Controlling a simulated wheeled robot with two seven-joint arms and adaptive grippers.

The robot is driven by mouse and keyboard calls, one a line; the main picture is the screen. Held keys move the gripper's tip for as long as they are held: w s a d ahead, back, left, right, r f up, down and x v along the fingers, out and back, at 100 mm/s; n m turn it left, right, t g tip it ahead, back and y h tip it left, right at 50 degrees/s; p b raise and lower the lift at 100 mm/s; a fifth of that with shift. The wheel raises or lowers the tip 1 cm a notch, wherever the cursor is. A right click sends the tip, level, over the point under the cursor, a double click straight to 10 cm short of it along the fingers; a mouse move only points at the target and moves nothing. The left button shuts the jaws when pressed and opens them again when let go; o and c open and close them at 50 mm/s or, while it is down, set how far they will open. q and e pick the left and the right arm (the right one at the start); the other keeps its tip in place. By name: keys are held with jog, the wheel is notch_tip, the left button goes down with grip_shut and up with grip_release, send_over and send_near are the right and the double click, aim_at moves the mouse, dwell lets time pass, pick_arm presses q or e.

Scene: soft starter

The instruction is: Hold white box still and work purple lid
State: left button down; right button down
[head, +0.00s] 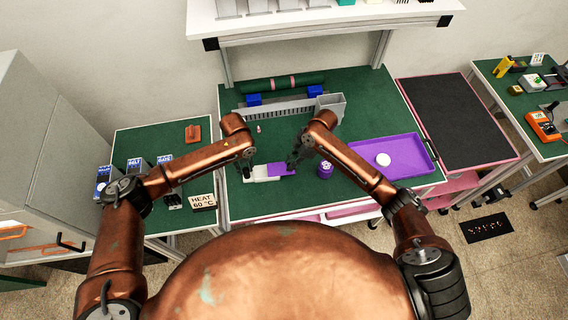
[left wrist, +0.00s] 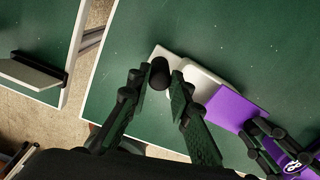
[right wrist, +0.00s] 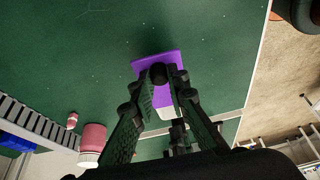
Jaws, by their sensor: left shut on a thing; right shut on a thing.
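The white box (head: 262,173) lies on the green table in front of me, with the purple lid (head: 283,169) at its right end. My left gripper (head: 247,172) is shut on the white box at its left end; the box also shows in the left wrist view (left wrist: 204,83). My right gripper (head: 293,163) is shut on the purple lid, which shows beyond its fingers in the right wrist view (right wrist: 157,62). The lid also shows in the left wrist view (left wrist: 236,105), against the box. The fingers hide parts of both, and I cannot tell how far the lid overlaps the box.
A purple jar (head: 325,171) stands just right of the lid. A purple tray (head: 408,168) with a white disc (head: 383,160) lies further right. A grey slotted rack (head: 285,109) stands at the back. The table in front of the box is clear.

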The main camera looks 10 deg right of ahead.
pick_arm(q)
jog(key=shift+a, duration=0.15)
pick_arm(e)
jog(key=shift+a, duration=0.1)
jog(key=c, duration=1.8)
grip_release()
jog(key=shift+c, duration=0.2)
jog(key=v, duration=1.2)
pick_arm(q)
jog(key=c, duration=1.7)
grip_release()
jog(key=shift+r, duration=0.1)
